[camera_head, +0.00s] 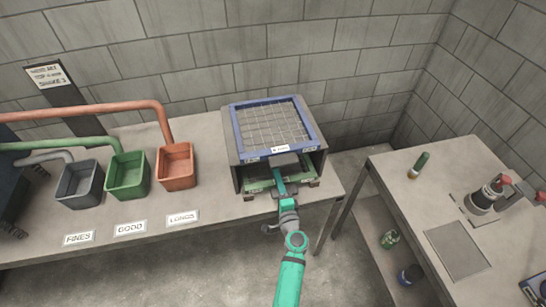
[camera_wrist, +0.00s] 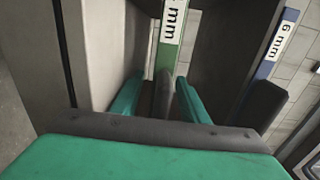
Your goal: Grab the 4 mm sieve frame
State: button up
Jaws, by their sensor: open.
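The green sieve frame (camera_head: 258,186) sits low in the front opening of a dark box. In the wrist view its green front (camera_wrist: 190,75) carries a white label ending in "mm"; the number is cut off at the top edge. A grey rounded bar (camera_wrist: 163,95) sticks out from that front. My gripper (camera_head: 281,178) reaches into the box opening from the front. In the wrist view my gripper (camera_wrist: 160,98) is open, with one teal finger on each side of the grey bar. Whether either finger touches it cannot be told. The frame's rear is hidden inside the box.
A blue sieve frame (camera_head: 270,124), labelled 6 mm in the wrist view (camera_wrist: 270,58), lies on top of the box (camera_head: 236,172). Grey, green and orange bins (camera_head: 177,165) stand left. A second table (camera_head: 400,190) stands right, across a gap.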

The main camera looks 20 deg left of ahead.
jog(key=shift+c, duration=0.6)
grip_shut()
jog(key=shift+r, duration=0.1)
